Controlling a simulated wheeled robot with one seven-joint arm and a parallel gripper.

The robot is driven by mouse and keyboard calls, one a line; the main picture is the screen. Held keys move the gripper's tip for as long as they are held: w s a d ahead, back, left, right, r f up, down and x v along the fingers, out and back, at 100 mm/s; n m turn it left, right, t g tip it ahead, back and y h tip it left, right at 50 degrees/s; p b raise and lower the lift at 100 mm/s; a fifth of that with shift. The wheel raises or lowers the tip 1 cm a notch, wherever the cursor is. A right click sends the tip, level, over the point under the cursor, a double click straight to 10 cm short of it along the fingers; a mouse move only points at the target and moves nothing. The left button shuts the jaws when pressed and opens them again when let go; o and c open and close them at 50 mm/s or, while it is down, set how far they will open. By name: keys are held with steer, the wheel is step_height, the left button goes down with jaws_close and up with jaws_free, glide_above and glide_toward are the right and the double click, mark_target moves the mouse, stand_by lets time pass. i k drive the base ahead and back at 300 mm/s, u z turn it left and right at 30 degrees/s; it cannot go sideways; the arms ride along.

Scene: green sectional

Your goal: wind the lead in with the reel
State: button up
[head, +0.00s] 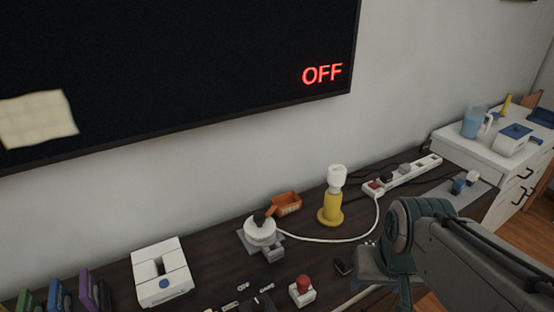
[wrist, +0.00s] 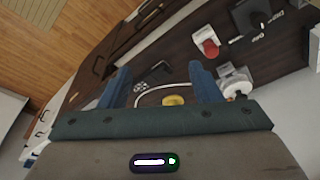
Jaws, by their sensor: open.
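In the wrist view the reel (wrist: 236,82) sits just beyond the right finger, partly hidden. The lead (wrist: 140,98) shows between the fingers. My gripper (head: 382,280) is to the right of the reel; in the wrist view my gripper (wrist: 160,68) is open and empty.
A yellow lamp (head: 330,209) stands behind the lead, and an orange bin (head: 286,203) behind the reel. A red button (head: 302,288) and a white slotted box (head: 162,274) stand nearer. A wall screen (head: 180,70) reads OFF. A white cabinet (head: 470,145) is at right.

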mark_target(260, 227)
steer(key=u, duration=0.45)
steer(key=k, duration=1.1)
steer(key=z, duration=0.55)
steer(key=i, duration=1.3)
steer(key=u, duration=0.85)
steer(key=i, duration=0.3)
steer(key=u, duration=0.35)
